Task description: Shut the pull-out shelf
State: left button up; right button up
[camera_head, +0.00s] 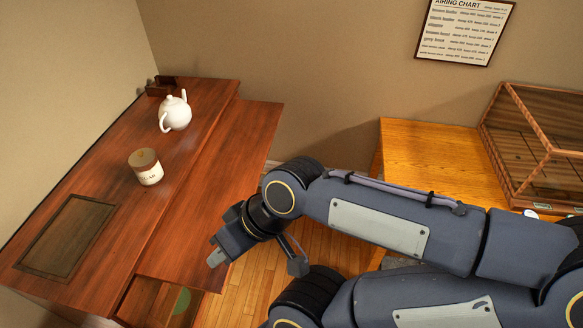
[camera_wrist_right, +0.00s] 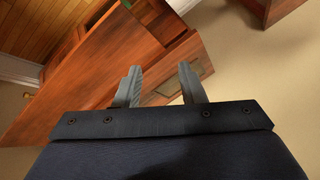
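The pull-out shelf (camera_head: 235,150) is a long reddish-brown board. It sticks out to the right from the dark wooden desk (camera_head: 95,150), a little below the desk top. My right gripper (camera_head: 219,256) is over the near part of the shelf, close to its outer edge; contact cannot be told. In the right wrist view, the gripper (camera_wrist_right: 160,84) has its two grey fingers apart with nothing held between them. Reddish-brown wood (camera_wrist_right: 90,75) lies beyond the fingers. My arm hides part of the shelf's near outer edge. My left gripper is not seen.
Below the shelf's near end is an open compartment with something green. An orange wooden table (camera_head: 440,155) with a glazed case (camera_head: 540,150) stands right.

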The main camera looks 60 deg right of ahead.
aim_at(228, 169)
jog(key=i+l+z, duration=0.1)
jog(key=z, duration=0.35)
jog(key=i+l+z, duration=0.1)
jog(key=z, duration=0.3)
jog(key=i+l+z, duration=0.15)
jog(key=z, duration=0.3)
jog(key=i+z, duration=0.1)
jog(key=z, duration=0.3)
jog(key=k, duration=0.5)
jog(key=l+u, duration=0.05)
jog(key=l, duration=0.05)
